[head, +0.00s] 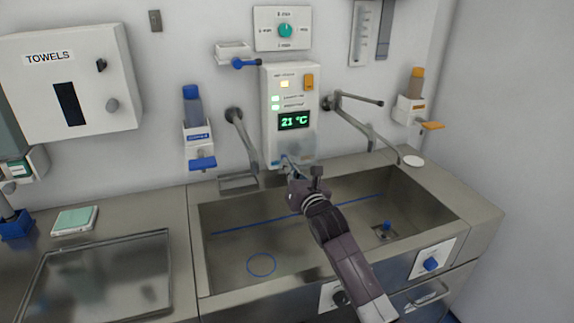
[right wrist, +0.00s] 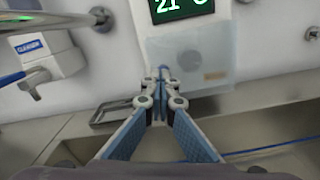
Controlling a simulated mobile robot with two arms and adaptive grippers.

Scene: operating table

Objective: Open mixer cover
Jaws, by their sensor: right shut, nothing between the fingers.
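The white mixer unit (head: 290,82) hangs on the wall above the sink, with a green 21 °C display (head: 293,121). A pale translucent cover (head: 303,149) spans its lower front. In the right wrist view this cover (right wrist: 210,62) looks closed, with a round shape and a tan label faintly visible behind it. My right gripper (head: 285,160) is shut and empty. In the right wrist view its fingertips (right wrist: 163,72) overlap the cover's left part near its lower edge; I cannot tell whether they touch it. My left gripper is not in view.
The steel sink (head: 235,245) lies below my right arm. Metal spouts (head: 243,140) (head: 355,122) flank the unit. A blue-capped bottle dispenser (head: 194,107) is to the left, an orange-capped one (head: 415,85) to the right. A tray (head: 105,285) lies on the left counter.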

